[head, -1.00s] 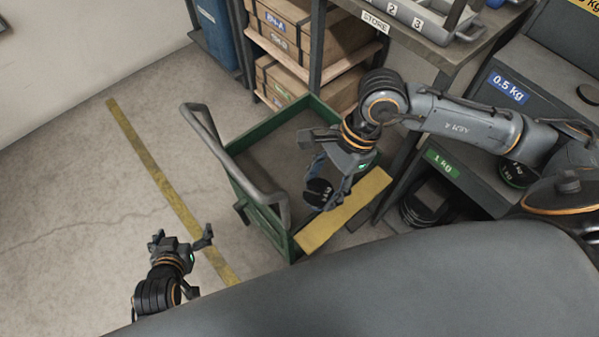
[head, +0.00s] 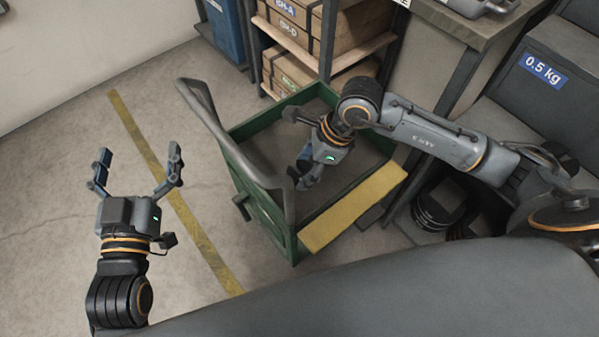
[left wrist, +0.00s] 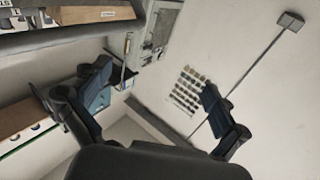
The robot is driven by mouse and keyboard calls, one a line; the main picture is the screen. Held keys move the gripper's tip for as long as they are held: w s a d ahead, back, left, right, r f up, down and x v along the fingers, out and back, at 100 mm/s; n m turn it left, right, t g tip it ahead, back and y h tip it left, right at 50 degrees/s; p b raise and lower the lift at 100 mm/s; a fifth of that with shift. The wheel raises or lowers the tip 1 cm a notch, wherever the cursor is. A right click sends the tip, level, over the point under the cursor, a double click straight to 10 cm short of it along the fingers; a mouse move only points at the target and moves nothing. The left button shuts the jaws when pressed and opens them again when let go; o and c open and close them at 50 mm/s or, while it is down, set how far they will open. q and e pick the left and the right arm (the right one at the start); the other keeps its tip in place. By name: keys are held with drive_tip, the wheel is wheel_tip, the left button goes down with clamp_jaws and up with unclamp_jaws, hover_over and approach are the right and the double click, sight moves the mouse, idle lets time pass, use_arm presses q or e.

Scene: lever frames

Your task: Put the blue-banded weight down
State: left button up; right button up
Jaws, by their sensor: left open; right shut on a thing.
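My right gripper (head: 306,172) is over the green cart (head: 272,232), between its grey handle and its yellow edge. It is shut on the weight, which is largely hidden by the hand and fingers in the head view. I cannot make out the weight's band, nor whether the weight touches the cart floor. My left gripper (head: 136,166) is open and empty above the floor, to the left of the cart. Its two spread fingers also show in the left wrist view (left wrist: 152,98), with nothing between them.
The cart's grey handle (head: 213,125) rises on its left side, and a yellow strip (head: 352,208) edges its near right. Dark discs (head: 438,207) sit right of it, below the 0.5 kg sign (head: 543,70). Wooden boxes (head: 290,40) stand behind. The left floor is clear.

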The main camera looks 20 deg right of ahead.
sight(300, 166)
drive_tip(key=w+f, duration=0.1)
drive_tip(key=w+f+b, duration=0.1)
drive_tip(key=f, duration=0.1)
drive_tip(key=shift+w+a+f, duration=0.15)
drive_tip(key=shift+w, duration=0.2)
drive_tip(key=shift+w+f, duration=0.25)
drive_tip(key=f+b, duration=0.1)
drive_tip(key=f, duration=0.2)
drive_tip(key=shift+w+f, duration=0.2)
use_arm(q)
drive_tip(key=s+r+t+h, duration=0.2)
drive_tip(key=s+r+t, duration=0.2)
drive_tip(key=r+t, duration=0.3)
wheel_tip(300, 166, up, 3)
drive_tip(key=shift+s+d+f, duration=0.1)
drive_tip(key=shift+s+d, duration=0.05)
drive_tip(key=shift+s, duration=0.1)
use_arm(e)
drive_tip(key=shift+f, duration=0.1)
drive_tip(key=o, duration=1.6)
use_arm(q)
drive_tip(key=shift+r, duration=0.2)
use_arm(e)
drive_tip(key=shift+o, duration=0.2)
